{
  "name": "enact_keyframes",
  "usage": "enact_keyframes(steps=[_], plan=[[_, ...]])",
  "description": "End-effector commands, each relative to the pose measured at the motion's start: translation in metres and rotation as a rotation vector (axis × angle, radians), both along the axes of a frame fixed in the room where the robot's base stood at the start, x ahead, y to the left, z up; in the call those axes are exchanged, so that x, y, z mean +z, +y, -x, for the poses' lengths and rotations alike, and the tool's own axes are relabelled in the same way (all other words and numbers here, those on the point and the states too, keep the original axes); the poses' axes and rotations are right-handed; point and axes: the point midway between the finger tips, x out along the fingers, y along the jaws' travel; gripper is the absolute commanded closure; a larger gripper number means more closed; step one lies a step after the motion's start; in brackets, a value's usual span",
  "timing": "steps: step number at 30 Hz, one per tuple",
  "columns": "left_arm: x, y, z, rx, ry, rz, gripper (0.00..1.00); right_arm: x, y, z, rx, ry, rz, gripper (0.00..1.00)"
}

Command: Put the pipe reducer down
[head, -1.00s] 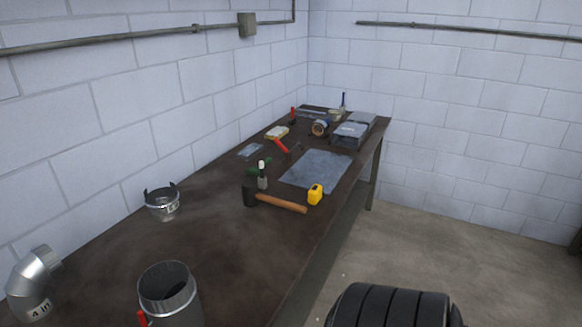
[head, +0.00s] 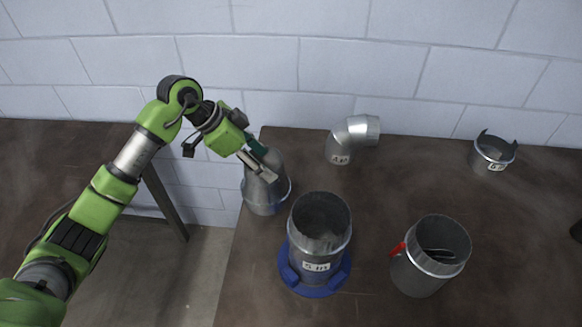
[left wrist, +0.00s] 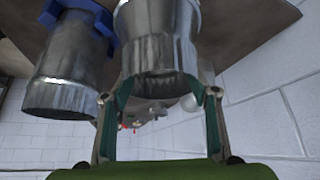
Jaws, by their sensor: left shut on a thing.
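The pipe reducer (head: 265,196) is a grey metal piece with a narrow upper end and a wider lower end. It is upright at the left edge of the dark workbench (head: 385,190). My left gripper (head: 262,166) is shut on its narrow upper end. In the left wrist view the reducer (left wrist: 160,38) sits between the two fingers of the left gripper (left wrist: 160,88). I cannot tell whether its lower rim touches the bench. My right gripper is not in view.
A "5 in" duct (head: 319,225) stands in a blue base (head: 310,287) right beside the reducer. A metal elbow (head: 352,138), an open duct with a red clip (head: 422,275) and a small notched collar (head: 492,154) stand further right. Bare bench lies between them.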

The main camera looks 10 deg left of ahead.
Motion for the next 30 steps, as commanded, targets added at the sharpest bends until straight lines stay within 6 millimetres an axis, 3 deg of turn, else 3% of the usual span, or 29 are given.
enact_keyframes(steps=[9,15,21,22,23,24,30], plan=[[-0.032,0.0,0.0,0.0,0.001,0.001,0.86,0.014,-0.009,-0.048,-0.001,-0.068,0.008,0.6],[-0.059,0.0,0.001,0.0,0.002,0.002,0.86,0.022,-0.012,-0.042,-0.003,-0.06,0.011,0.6],[-0.062,0.0,0.0,0.0,-0.003,0.001,0.86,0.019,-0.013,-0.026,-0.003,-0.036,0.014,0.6],[-0.063,0.0,0.0,0.0,-0.001,-0.001,0.4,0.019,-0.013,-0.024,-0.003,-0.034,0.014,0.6],[-0.063,0.0,0.0,0.0,-0.001,-0.001,0.33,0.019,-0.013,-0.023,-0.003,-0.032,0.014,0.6],[-0.063,0.0,0.0,0.001,-0.001,0.0,0.28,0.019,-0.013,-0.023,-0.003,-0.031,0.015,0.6],[-0.063,0.0,0.0,0.001,-0.001,0.0,0.28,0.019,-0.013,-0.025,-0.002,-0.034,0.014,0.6]])
